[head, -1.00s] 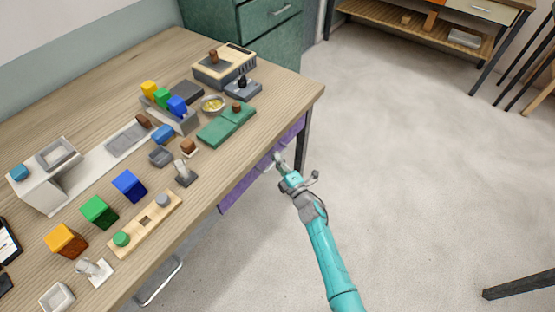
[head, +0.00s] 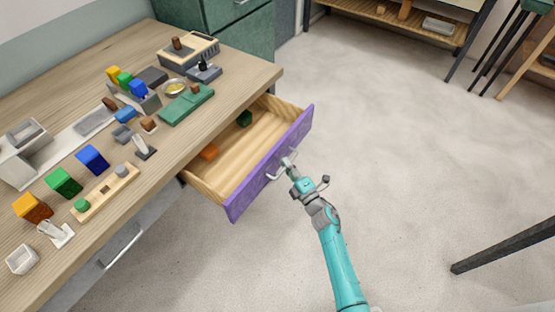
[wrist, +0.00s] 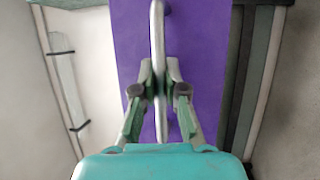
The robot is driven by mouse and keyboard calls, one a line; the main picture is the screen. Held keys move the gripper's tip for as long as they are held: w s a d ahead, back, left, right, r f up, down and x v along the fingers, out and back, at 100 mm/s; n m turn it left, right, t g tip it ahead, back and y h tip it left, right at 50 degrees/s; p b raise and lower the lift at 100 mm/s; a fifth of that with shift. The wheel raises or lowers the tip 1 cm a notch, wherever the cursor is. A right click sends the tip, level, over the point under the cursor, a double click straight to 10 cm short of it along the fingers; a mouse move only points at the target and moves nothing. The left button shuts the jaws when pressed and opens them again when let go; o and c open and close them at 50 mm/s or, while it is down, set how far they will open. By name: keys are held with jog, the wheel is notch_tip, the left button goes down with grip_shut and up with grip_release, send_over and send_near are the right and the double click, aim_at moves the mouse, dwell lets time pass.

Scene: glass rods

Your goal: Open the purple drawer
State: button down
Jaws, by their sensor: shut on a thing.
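The purple drawer (head: 246,188) is pulled out from under the table in the head view. Its wooden inside shows, with an orange block (head: 209,152) and a dark green block (head: 244,119) in it. My gripper (head: 288,161) is at the drawer's front, shut on the pale handle (head: 272,177). In the wrist view the gripper fingers (wrist: 159,85) close on the handle bar (wrist: 158,40) in front of the purple face (wrist: 200,40). The bar hides part of the face.
The wooden table (head: 120,235) carries colored blocks, a long board and small devices. A second handle (head: 120,246) is on a grey front below the table's near edge. The floor (head: 400,130) to the right is clear. A dark leg (head: 500,248) stands at the lower right.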

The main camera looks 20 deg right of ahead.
jog(key=s+d, duration=0.6)
jog(key=s, duration=0.2)
jog(key=shift+s, duration=0.2)
jog(key=c, duration=1.2)
grip_release()
jog(key=v, duration=1.2)
jog(key=shift+f, duration=0.15)
jog(key=shift+d, duration=0.1)
